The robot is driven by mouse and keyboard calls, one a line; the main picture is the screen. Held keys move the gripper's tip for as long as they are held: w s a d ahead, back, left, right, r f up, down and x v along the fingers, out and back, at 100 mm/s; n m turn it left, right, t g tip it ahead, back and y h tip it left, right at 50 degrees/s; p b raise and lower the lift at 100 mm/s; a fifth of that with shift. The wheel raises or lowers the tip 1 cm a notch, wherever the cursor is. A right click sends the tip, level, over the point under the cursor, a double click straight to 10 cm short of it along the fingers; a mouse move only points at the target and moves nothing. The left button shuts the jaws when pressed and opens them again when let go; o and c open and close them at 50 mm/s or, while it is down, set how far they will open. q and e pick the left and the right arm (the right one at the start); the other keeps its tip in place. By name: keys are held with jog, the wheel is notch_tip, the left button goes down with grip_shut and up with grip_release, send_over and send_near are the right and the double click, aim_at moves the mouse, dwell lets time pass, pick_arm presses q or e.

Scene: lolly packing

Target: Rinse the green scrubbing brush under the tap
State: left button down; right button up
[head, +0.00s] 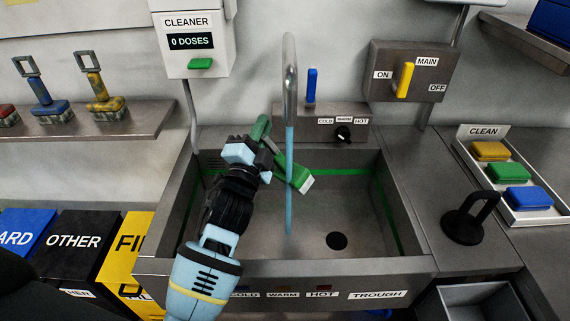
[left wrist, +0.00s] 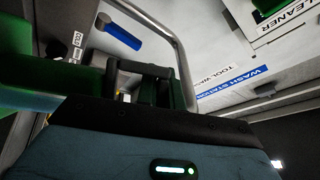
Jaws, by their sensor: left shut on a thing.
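The green scrubbing brush (head: 297,174) is tilted inside the sink, its pale bristle end low and to the right. My left gripper (head: 258,156) is shut on the brush's green handle (head: 260,128). The metal tap (head: 290,75) arches above, and a blue stream of water (head: 288,210) falls from it into the sink (head: 260,240). The stream crosses the brush in the head view; I cannot tell whether it strikes the brush. In the left wrist view, green shows at the left edge (left wrist: 40,80), with the tap (left wrist: 175,45) behind. My right gripper is out of view.
A blue lever (head: 311,85) and black temperature knob (head: 343,133) sit behind the sink. The main valve has a yellow lever (head: 404,80). A black stopper-like object (head: 470,218) stands on the right counter near the clean tray (head: 550,216). The cleaner dispenser (head: 195,50) reads 0 doses.

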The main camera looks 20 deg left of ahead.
pick_arm(q)
jog(key=shift+s+d+r, duration=0.1)
jog(key=shift+s+d, duration=0.1)
jog(key=shift+s, duration=0.05)
dwell(0.4)
jog(key=shift+w+a, duration=0.4)
jog(key=shift+w, duration=0.05)
